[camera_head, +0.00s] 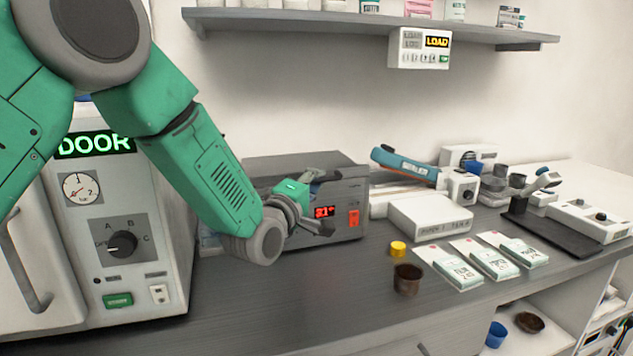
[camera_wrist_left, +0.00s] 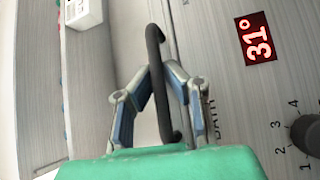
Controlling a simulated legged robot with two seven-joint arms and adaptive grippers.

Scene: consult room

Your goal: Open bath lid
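The bath is a grey box (camera_head: 349,190) on the counter with a red display reading about 31 and a red switch. Its front, with the 31° display (camera_wrist_left: 258,38), also shows in the left wrist view. Its lid (camera_head: 280,162) looks down. A dark bar handle (camera_wrist_left: 155,45) crosses the middle of the left wrist view. My left gripper (camera_head: 325,200) is at the bath's front upper edge and partly hides it. In the left wrist view its fingertips (camera_wrist_left: 159,72) close in on both sides of the handle and appear to touch it. My right gripper is out of view.
A large white autoclave (camera_head: 160,200) with a DOOR display stands left of the bath. A white box (camera_head: 430,218), yellow cap (camera_head: 397,249), brown cup (camera_head: 407,279) and several packets (camera_head: 492,260) lie to the right. A shelf (camera_head: 370,28) hangs above.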

